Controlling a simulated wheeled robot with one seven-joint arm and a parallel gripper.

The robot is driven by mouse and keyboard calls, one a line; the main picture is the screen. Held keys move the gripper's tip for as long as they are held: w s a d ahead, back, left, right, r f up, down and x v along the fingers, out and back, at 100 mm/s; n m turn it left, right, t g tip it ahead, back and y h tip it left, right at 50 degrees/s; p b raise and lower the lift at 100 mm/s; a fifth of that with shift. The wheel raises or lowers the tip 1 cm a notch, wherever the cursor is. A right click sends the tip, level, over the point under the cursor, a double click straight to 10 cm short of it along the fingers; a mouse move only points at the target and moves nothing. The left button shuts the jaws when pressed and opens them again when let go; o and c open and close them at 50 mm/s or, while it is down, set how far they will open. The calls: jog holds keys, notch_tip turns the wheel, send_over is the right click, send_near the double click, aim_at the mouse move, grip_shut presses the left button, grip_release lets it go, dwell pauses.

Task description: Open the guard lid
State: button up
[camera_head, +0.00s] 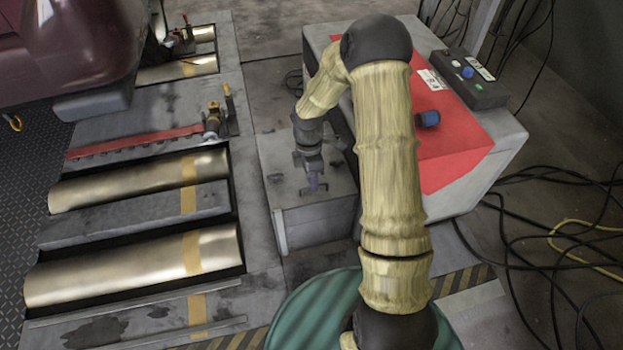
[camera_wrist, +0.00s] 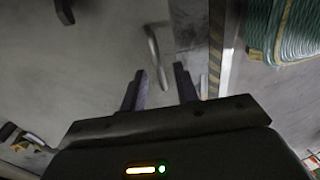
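The guard lid (camera_head: 330,199) appears to be the flat grey top of the low box between the rollers and the red-topped cabinet. It lies level and looks closed. My gripper (camera_head: 313,184) hangs over this top, pointing down. A slim curved metal handle (camera_wrist: 157,58) stands on the grey lid surface (camera_wrist: 105,50) just beyond the fingertips, roughly in line with the gap. I cannot tell the exact height between the fingertips and the handle. My arm hides part of the box's right side.
A grey cabinet with a red top (camera_head: 455,150) stands right of the box, carrying a black control box (camera_head: 468,80) and a blue knob (camera_head: 428,118). Brass rollers (camera_head: 140,267) lie left. Black and yellow cables (camera_head: 575,235) cover the right floor.

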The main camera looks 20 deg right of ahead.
grip_shut()
jog(key=shift+r, duration=0.15)
